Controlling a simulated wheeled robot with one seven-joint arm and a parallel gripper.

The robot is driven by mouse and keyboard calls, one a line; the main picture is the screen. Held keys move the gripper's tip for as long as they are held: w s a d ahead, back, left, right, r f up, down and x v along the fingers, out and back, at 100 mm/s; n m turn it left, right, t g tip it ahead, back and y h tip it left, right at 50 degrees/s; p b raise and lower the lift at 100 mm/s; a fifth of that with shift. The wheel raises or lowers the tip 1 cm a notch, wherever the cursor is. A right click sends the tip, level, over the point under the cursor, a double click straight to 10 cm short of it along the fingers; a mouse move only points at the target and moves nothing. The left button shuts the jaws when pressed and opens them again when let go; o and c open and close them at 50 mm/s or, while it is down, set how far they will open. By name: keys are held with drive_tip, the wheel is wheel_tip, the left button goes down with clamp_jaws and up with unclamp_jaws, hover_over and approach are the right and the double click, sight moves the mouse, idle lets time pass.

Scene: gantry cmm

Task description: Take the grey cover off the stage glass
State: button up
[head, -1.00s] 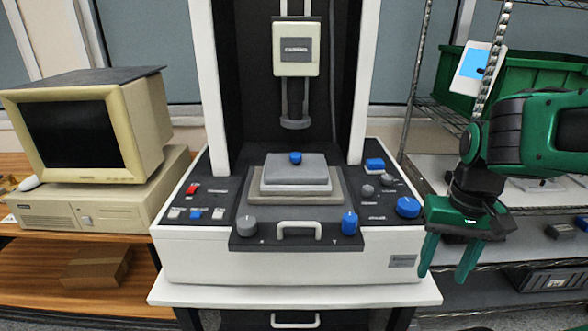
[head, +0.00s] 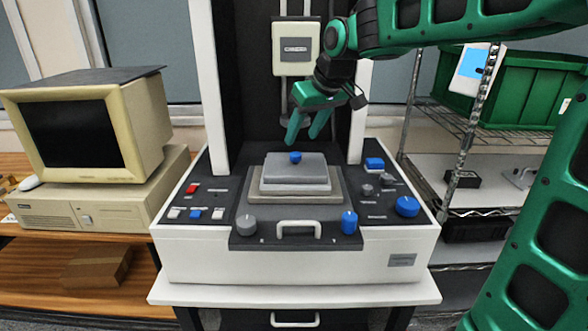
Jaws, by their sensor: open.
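The grey cover (head: 281,168) with a blue knob (head: 295,157) on top sits on a white block (head: 296,187) at the middle of the machine's stage (head: 329,197). The stage glass cannot be seen beneath it. My gripper (head: 303,140) is open and empty, pointing down just above and slightly behind or right of the blue knob in the picture. It is apart from the knob. How far it is in depth is hard to tell.
The machine's probe head (head: 296,48) hangs behind my gripper between two white columns. Knobs and buttons, such as a large blue knob (head: 407,206), flank the stage. A beige computer (head: 90,130) stands left. A green crate (head: 535,90) sits on the rack at right.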

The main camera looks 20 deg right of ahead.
sight(295, 154)
drive_tip(key=shift+s+x, duration=0.1)
drive_tip(key=shift+x, duration=1.7)
drive_tip(key=shift+s+x, duration=0.15)
drive_tip(key=shift+x, duration=1.65)
drive_tip(key=shift+d+f, duration=0.1)
drive_tip(key=shift+d, duration=0.05)
clamp_jaws()
